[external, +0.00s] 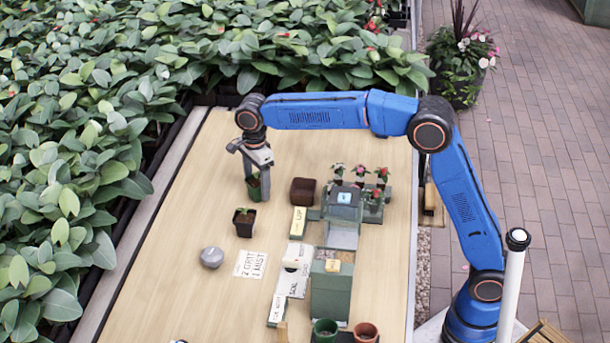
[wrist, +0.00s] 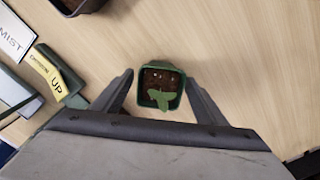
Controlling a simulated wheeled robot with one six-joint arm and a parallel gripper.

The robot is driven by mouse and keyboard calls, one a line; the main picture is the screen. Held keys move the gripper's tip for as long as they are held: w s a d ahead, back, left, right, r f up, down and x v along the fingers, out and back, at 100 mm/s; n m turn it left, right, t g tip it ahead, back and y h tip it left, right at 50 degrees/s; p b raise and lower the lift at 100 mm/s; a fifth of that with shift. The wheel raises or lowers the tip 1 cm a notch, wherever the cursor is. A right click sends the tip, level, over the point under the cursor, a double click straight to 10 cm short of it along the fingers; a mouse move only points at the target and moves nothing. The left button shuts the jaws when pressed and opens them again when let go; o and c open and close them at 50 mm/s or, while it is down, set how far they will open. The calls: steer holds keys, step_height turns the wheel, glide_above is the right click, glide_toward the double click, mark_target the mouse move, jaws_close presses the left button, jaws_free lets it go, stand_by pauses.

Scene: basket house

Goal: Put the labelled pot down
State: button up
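A small green pot (external: 255,188) with dark soil and a seedling stands upright under my gripper (external: 254,172), near the far end of the wooden table (external: 190,200). In the wrist view, the pot (wrist: 160,88) sits between the two fingertips of my gripper (wrist: 160,80). A thin gap shows beside the left finger, and the right fingertip is very close to the rim. The gripper looks open around the pot. The pot's base seems to be at table level. No label can be made out on it.
A black pot with a seedling (external: 244,223) and a grey round object (external: 212,257) stand nearer the camera. A brown block (external: 303,191), a green stand (external: 343,210) and a yellow "UP" sign (external: 298,222) are to the right. The table's left side is clear.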

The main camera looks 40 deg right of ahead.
mark_target(256, 180)
step_height(256, 180, up, 12)
steer(key=shift+r, duration=0.15)
stand_by(0.6)
steer(key=s+d+r+n+t, duration=0.1)
steer(key=s+d+n, duration=0.4)
steer(key=d, duration=1)
steer(key=s+d+n+t, duration=0.1)
steer(key=s+d+n, duration=0.2)
steer(key=s+d, duration=0.8)
steer(key=s+d+f+n+t, duration=0.2)
steer(key=s+d+f+n, duration=0.8)
steer(key=s+d+f, duration=0.8)
steer(key=s+d, duration=0.2)
steer(key=s, duration=0.1)
steer(key=shift+s+d+t, duration=0.15)
steer(key=shift+d+t, duration=0.2)
steer(key=shift+t, duration=0.05)
steer(key=shift+o, duration=0.6)
steer(key=shift+r, duration=0.15)
